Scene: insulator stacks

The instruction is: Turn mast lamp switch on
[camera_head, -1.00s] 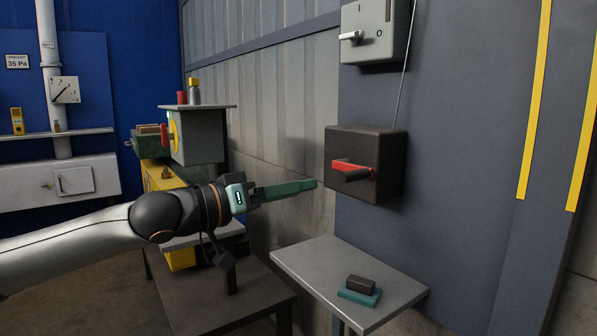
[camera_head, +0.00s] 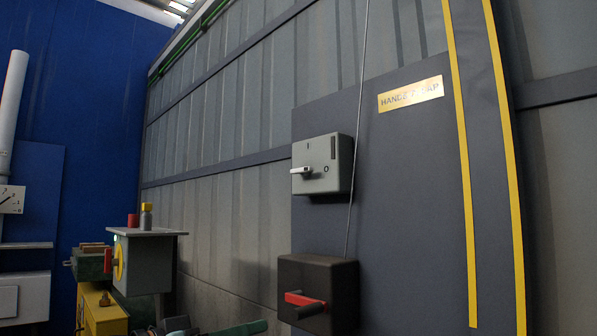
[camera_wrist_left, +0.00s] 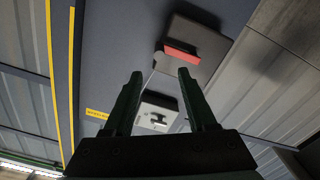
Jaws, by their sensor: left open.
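Two switch boxes hang on a dark panel. The upper one is a grey box (camera_head: 338,165) with a pale lever (camera_head: 301,170) sticking out to the left and I and O marks. The lower one is a dark box (camera_head: 345,285) with a red handle (camera_head: 303,299). I cannot read a lamp label on either. My left gripper (camera_head: 262,326) shows only as green fingertips at the bottom edge, left of and below the dark box. In the left wrist view its two fingers (camera_wrist_left: 160,74) are apart and empty; the dark box (camera_wrist_left: 208,38) and grey box (camera_wrist_left: 153,112) lie beyond them.
A brass plate (camera_head: 411,95) and yellow stripes mark the panel's right part. A thin cable (camera_head: 357,110) runs down past the grey box to the dark box. At left stands a grey cabinet (camera_head: 150,265) with a yellow-topped bottle and a red cup on it.

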